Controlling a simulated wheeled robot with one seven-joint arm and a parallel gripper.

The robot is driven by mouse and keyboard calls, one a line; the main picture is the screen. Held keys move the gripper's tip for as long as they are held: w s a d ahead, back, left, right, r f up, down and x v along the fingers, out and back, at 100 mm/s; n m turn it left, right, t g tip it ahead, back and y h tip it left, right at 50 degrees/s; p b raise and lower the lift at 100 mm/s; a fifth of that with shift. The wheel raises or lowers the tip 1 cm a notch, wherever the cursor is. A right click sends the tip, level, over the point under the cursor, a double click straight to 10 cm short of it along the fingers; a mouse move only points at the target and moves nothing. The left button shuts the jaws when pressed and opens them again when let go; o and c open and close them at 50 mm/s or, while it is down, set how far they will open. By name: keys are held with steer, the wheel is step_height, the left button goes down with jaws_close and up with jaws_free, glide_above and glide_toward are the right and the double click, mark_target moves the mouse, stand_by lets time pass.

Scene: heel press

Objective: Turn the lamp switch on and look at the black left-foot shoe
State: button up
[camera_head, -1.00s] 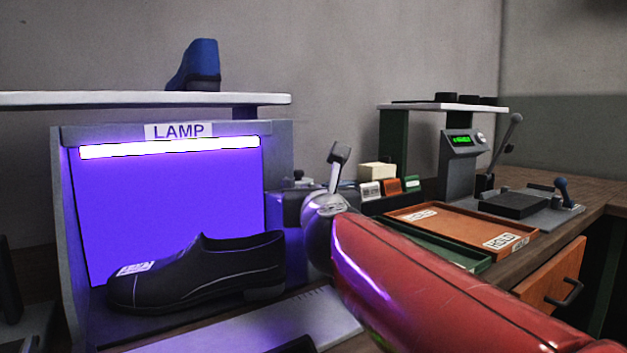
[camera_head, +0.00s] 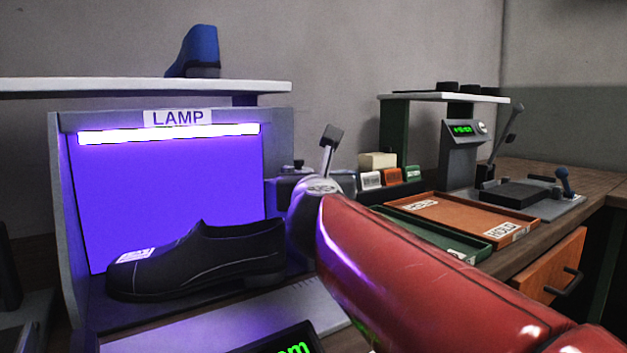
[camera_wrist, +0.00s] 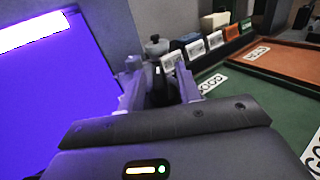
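The lamp booth (camera_head: 72,190), marked LAMP, stands at left in the head view with its tube (camera_head: 170,133) lit and its back glowing violet. The black shoe (camera_head: 200,262) lies on the booth floor, toe to the left, a white label on its toe; the label text is not readable. My gripper shows in the wrist view (camera_wrist: 158,70), just right of the booth, with its fingers apart. A dark upright piece stands between or behind the fingers; I cannot tell whether they touch it. A dark knob (camera_wrist: 156,45) is beyond them. I cannot identify the switch surely.
A blue shoe (camera_head: 197,55) stands on the shelf above the booth. Orange (camera_head: 480,213) and green (camera_head: 425,232) trays lie right of my arm. A press with a green display (camera_head: 461,129) is behind them. A dark screen (camera_head: 285,342) with green characters shows at bottom.

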steer(key=s, duration=0.7)
steer(key=shift+s+d+p, duration=0.25)
steer(key=shift+s+p, duration=0.1)
steer(key=shift+s, duration=0.05)
steer(key=shift+f, duration=0.1)
